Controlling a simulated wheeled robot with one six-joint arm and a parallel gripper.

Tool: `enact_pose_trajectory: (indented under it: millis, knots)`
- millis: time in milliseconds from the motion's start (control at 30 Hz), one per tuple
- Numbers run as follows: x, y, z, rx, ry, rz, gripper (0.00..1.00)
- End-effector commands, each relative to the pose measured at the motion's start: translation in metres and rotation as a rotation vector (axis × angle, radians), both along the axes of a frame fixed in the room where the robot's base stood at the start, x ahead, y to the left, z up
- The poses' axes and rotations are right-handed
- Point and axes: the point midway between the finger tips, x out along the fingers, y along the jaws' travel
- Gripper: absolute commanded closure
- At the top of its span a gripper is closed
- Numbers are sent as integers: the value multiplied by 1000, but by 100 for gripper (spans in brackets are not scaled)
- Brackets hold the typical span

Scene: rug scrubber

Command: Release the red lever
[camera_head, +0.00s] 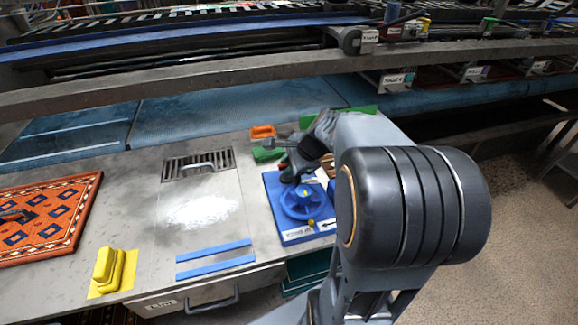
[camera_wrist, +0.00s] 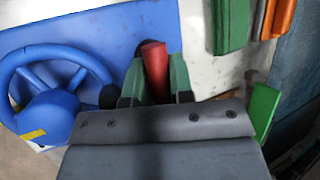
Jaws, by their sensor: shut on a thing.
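The red lever (camera_wrist: 154,62) shows in the wrist view as a short red handle beside a blue handwheel (camera_wrist: 55,85). My gripper (camera_wrist: 156,84) is shut on the lever, with one green finger on each side of it. In the head view my gripper (camera_head: 291,171) is over the blue board (camera_head: 273,190), just behind the blue wheel (camera_head: 303,203). My gripper hides most of the lever there, and the lever's lower part is hidden in the wrist view.
Green and orange blocks (camera_head: 263,132) lie just behind the board. A metal grate (camera_head: 198,165), white powder (camera_head: 200,211), blue strips (camera_head: 215,259), a yellow block (camera_head: 105,268) and a patterned rug (camera_head: 45,219) are to the left. A drawer (camera_head: 195,300) is in the counter front.

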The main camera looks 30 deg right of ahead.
Motion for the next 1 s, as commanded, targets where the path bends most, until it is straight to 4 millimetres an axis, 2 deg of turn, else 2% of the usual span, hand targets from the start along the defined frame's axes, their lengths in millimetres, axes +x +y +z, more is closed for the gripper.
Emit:
enact_pose_trajectory:
  millis: [67, 100, 333, 733, 1000]
  knots:
    - [2, -1, 3, -4, -10, -3, 100]
    - [2, -1, 3, -4, -10, -3, 76]
    - [1, -1, 2, -2, -6, -2, 54]
    - [-1, -1, 5, 0, 0, 0, 54]
    - [-5, -7, 29, -1, -2, 1, 54]
